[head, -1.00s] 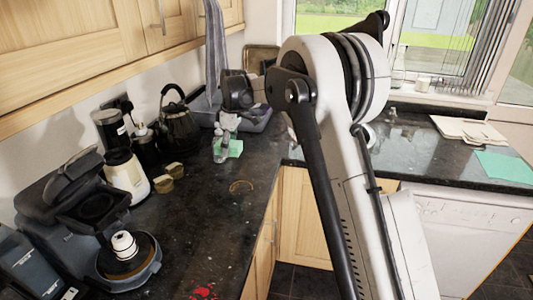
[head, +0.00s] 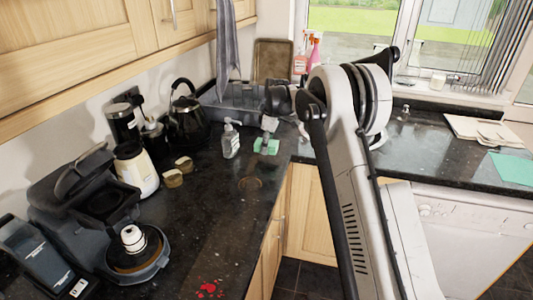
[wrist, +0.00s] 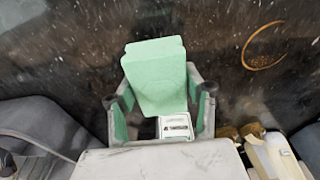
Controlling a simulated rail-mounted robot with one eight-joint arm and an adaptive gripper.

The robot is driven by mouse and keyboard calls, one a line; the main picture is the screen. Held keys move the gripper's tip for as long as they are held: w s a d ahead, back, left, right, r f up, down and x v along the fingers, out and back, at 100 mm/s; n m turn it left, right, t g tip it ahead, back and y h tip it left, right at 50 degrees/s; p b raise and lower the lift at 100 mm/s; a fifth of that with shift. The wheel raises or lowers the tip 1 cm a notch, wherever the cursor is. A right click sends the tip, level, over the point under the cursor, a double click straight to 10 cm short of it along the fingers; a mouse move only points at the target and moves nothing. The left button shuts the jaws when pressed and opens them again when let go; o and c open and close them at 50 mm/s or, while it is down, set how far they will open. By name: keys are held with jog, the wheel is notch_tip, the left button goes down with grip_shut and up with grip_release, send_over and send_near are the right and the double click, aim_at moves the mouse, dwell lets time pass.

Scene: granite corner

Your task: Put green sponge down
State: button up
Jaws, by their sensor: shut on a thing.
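The green sponge (head: 266,146) is a pale green block low over the dark speckled counter (head: 215,195), near the inner corner. It fills the middle of the wrist view (wrist: 155,75), tilted slightly in the picture. My gripper (head: 269,126) points down from above and is shut on the sponge; in the wrist view its two fingers (wrist: 160,103) stand on either side of the sponge's near end. I cannot tell whether the sponge's underside touches the counter.
A clear pump bottle (head: 230,142) stands left of the sponge. A black kettle (head: 187,120) and a grey rack (head: 232,97) are behind. A coffee machine (head: 95,215) stands at the left. The counter in front of the sponge is clear around a brown ring mark (head: 250,183).

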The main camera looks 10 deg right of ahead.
aim_at(266, 158)
jog(key=shift+f, duration=1.95)
jog(key=shift+f, duration=0.15)
jog(key=o, duration=0.9)
jog(key=shift+o, duration=0.2)
